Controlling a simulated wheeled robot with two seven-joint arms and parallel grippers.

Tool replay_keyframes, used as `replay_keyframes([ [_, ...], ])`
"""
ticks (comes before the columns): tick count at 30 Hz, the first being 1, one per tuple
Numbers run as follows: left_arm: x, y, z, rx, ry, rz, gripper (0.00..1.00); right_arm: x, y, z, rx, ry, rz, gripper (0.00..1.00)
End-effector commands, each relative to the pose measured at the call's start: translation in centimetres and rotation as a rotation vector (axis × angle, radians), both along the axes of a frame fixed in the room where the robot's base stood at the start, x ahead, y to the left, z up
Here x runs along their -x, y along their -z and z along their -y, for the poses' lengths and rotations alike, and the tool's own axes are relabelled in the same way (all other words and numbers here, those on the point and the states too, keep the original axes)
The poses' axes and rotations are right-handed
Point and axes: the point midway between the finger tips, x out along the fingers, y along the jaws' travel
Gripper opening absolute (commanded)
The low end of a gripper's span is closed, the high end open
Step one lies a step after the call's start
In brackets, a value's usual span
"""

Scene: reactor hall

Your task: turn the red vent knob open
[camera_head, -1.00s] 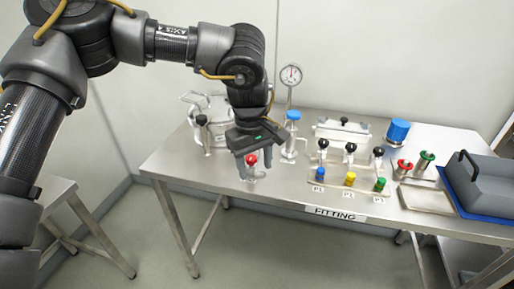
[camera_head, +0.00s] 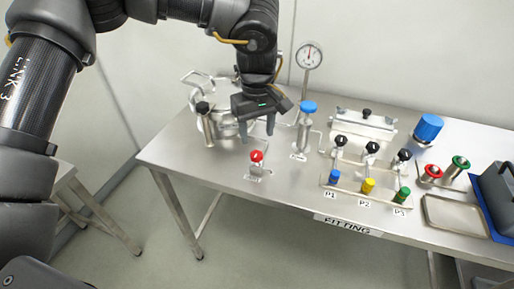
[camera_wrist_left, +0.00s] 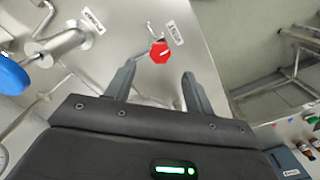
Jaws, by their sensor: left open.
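The red vent knob (camera_head: 256,156) sits on a short fitting near the front of the steel table, beside a small label. My left gripper (camera_head: 258,136) is open and empty, above and just behind the knob in the head view. In the left wrist view the red knob (camera_wrist_left: 160,53) shows beyond the two fingertips, roughly midway between them and apart from both. A white mark shows on its face. My right gripper is in neither view.
A blue-topped valve (camera_head: 307,108) and a pressure gauge (camera_head: 309,56) stand right of the gripper. A black-knobbed post (camera_head: 204,118) stands left. A panel with blue, yellow and green (camera_head: 367,186) fittings lies further right. The table front left of the knob is clear.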

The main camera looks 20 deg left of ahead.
Motion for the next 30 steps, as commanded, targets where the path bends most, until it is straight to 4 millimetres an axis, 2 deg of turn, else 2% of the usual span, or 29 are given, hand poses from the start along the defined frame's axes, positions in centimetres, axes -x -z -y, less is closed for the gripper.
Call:
replay_keyframes([
  [6, 0.1, 4.0, -0.2, -0.001, -0.003, -0.003, 0.53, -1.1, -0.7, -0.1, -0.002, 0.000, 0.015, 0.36],
  [10, 0.1, 5.7, -0.2, 0.001, -0.004, -0.002, 0.53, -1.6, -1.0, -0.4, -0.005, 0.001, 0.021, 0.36],
  [15, 0.1, 6.8, -0.2, 0.000, -0.005, 0.000, 0.53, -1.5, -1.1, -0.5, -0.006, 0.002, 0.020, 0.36],
  [23, 0.1, 7.0, -0.3, 0.001, -0.005, 0.001, 0.53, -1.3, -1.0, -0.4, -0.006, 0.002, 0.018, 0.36],
  [26, 0.1, 6.9, -0.3, 0.001, -0.005, 0.001, 0.44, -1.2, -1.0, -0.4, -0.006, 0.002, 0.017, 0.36],
  [30, 0.1, 6.9, -0.3, 0.001, -0.005, 0.001, 0.26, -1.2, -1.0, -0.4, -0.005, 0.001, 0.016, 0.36],
])
